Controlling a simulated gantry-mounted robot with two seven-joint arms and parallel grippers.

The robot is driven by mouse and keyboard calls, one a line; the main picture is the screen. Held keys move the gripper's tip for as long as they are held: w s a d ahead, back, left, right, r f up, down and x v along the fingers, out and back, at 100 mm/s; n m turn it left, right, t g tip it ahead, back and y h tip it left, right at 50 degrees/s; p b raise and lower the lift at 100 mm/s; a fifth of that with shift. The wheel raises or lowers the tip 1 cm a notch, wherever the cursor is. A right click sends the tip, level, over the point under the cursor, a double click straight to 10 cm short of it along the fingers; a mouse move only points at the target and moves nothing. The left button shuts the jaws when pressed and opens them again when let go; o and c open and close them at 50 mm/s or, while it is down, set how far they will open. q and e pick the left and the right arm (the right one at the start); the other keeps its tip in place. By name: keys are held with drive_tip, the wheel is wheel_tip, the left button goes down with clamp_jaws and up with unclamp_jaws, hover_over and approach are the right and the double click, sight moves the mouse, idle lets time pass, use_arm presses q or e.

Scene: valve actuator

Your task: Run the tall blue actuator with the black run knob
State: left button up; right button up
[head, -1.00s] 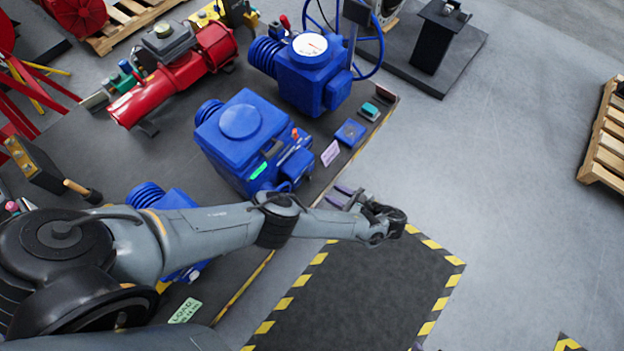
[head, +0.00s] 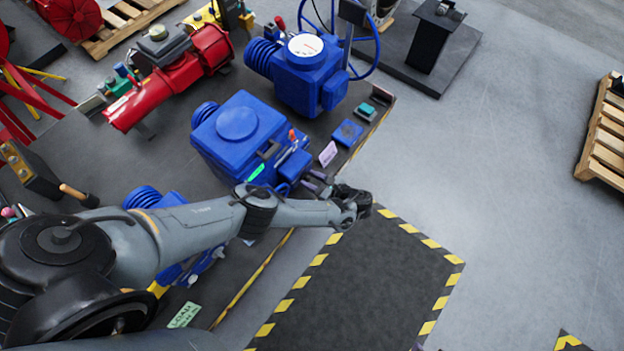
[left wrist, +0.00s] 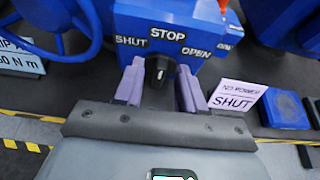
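The middle blue actuator (head: 238,122) is box-shaped with a round cap and a small control box (head: 294,165) on its front right side. In the left wrist view a black knob (left wrist: 158,70) sticks out below the words SHUT, STOP and OPEN on the blue control panel (left wrist: 200,58). My left gripper (head: 314,183) is at this control box. In the left wrist view its two purple fingers (left wrist: 159,88) stand apart, one on each side of the knob. I cannot tell whether they touch it. My right gripper is not clearly in view.
A blue actuator with a white dial (head: 310,68) stands behind; another (head: 146,196) is partly hidden by my left arm. A "SHUT" card (left wrist: 237,96) and a small blue box (left wrist: 285,110) lie right of the knob. A blue handwheel (left wrist: 75,30) is at left.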

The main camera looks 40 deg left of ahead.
use_arm(q)
clamp_jaws()
idle(0.4)
drive_tip(key=shift+s+r+n+t+p, duration=0.15)
drive_tip(key=shift+n+t+p, duration=0.3)
drive_tip(key=shift+p, duration=0.3)
drive_tip(key=shift+s+n+t+p, duration=0.2)
drive_tip(key=shift+n+t+p, duration=0.35)
drive_tip(key=shift+n+p, duration=0.3)
drive_tip(key=shift+s+f+n+t+y+p, duration=0.2)
drive_tip(key=shift+n+t+y+p, duration=0.1)
drive_tip(key=shift+n+t+p, duration=0.3)
drive_tip(key=shift+s+f+n+t, duration=0.1)
drive_tip(key=shift+n+t, duration=0.15)
drive_tip(key=shift+n, duration=0.35)
drive_tip(key=shift+s+f+n+t, duration=0.1)
drive_tip(key=shift+n+t, duration=0.15)
drive_tip(key=shift+n, duration=0.35)
drive_tip(key=shift+y, duration=0.3)
